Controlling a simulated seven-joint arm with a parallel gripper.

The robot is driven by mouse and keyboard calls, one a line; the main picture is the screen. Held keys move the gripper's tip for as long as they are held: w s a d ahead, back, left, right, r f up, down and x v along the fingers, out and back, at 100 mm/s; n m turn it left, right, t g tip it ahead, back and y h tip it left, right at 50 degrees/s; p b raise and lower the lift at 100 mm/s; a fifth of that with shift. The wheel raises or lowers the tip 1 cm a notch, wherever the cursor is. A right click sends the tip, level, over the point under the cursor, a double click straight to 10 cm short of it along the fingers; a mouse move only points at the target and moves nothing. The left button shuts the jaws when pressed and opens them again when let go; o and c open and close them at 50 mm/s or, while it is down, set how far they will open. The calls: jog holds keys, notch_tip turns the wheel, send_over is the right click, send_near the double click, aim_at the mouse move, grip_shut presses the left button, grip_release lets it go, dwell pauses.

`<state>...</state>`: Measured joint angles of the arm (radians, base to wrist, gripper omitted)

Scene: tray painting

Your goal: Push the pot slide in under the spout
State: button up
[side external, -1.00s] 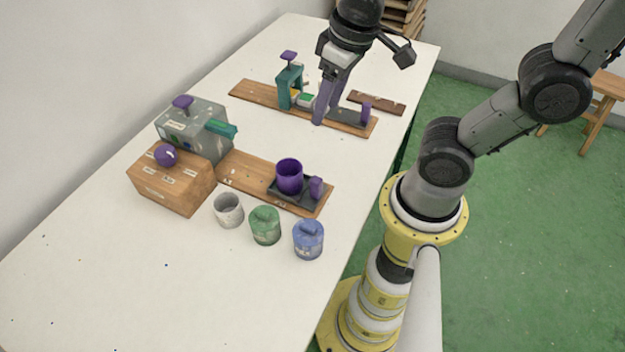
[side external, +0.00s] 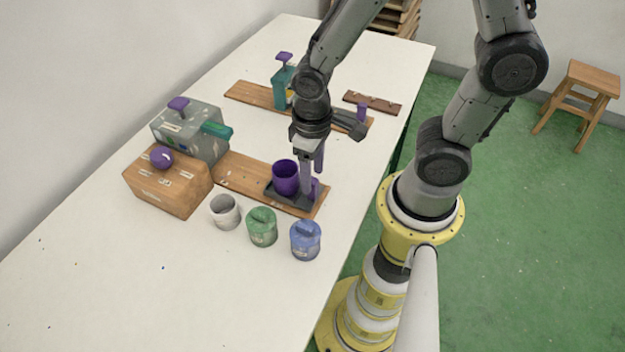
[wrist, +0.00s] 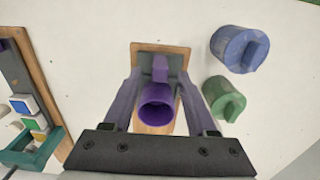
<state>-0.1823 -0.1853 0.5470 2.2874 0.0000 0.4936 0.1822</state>
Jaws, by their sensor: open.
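The pot slide is a dark sled (side external: 284,196) on a wooden board, with a purple handle (side external: 315,187) at its near right end. A purple pot (side external: 286,177) stands upright on it. The teal spout (side external: 217,130) juts from the grey box (side external: 190,135) at the board's far left end, and the pot is apart from it. My gripper (side external: 311,180) is open and low over the slide's handle end. In the wrist view its fingers (wrist: 165,100) stand on either side of the pot and handle (wrist: 160,68). Contact with the handle cannot be told.
A wooden box (side external: 168,187) with a purple knob stands left of the board. A grey cup (side external: 225,211), a green canister (side external: 262,226) and a blue canister (side external: 305,240) stand in front. A second board (side external: 250,94) with a teal press lies behind. The table's front left is clear.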

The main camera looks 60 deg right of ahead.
jog(key=shift+f, duration=1.5)
grip_shut()
dwell(0.4)
